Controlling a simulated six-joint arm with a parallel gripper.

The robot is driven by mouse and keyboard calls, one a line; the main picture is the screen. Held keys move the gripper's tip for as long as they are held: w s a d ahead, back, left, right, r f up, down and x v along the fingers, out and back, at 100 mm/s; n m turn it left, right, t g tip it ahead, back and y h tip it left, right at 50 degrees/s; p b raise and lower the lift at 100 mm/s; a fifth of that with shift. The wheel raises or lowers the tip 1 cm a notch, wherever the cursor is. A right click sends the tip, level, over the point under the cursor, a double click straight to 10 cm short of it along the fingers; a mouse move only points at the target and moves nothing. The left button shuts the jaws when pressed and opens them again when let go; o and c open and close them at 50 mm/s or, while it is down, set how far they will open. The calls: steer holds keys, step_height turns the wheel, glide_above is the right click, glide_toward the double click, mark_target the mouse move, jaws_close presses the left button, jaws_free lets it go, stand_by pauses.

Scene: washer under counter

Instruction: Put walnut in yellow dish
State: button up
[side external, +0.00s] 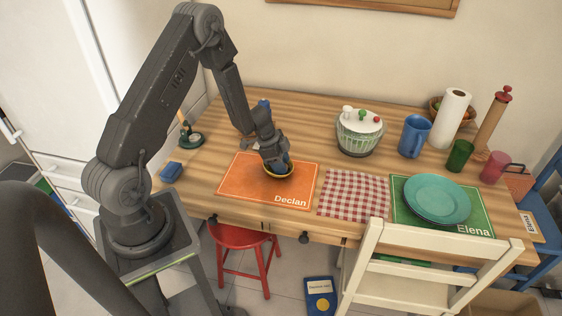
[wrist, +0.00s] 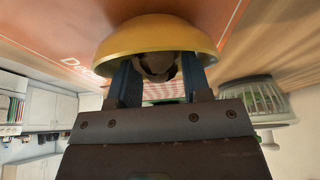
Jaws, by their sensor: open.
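The yellow dish (side external: 283,177) sits on the orange placemat marked Declan. It also shows in the wrist view (wrist: 155,38), where its rim hangs around the fingertips. My gripper (side external: 277,165) points down into the dish. In the wrist view its two blue-grey fingers (wrist: 157,75) are apart. A brown rounded thing, apparently the walnut (wrist: 157,66), shows between the fingers within the dish's outline. Whether it touches either finger or rests on the dish bottom cannot be told. In the side view the gripper hides the walnut.
The orange placemat (side external: 238,184) lies under the dish. A checked cloth (side external: 352,194) and teal plates (side external: 437,197) are to the right. A salad spinner (side external: 359,134) stands behind, beside a blue pitcher (side external: 413,136). A blue sponge (side external: 171,171) lies left.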

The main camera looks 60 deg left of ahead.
steer(key=shift+s+r, duration=0.15)
steer(key=shift+r, duration=0.1)
steer(key=v, duration=1.2)
steer(key=d+r+n, duration=0.1)
steer(key=d+r, duration=0.5)
steer(key=r, duration=0.2)
steer(key=s+d+r+n+t+y, duration=0.1)
steer(key=s+d+r+n, duration=0.2)
steer(key=s+d+r, duration=0.3)
steer(key=s+d+r+n+t+y, duration=0.1)
steer(key=s+d+r+n+y, duration=0.1)
steer(key=s+d+r+n, duration=0.2)
steer(key=s+d+r, duration=0.3)
steer(key=s+d, duration=0.2)
steer(key=s, duration=0.3)
steer(key=shift+d+n, duration=0.25)
steer(key=shift+n, duration=0.05)
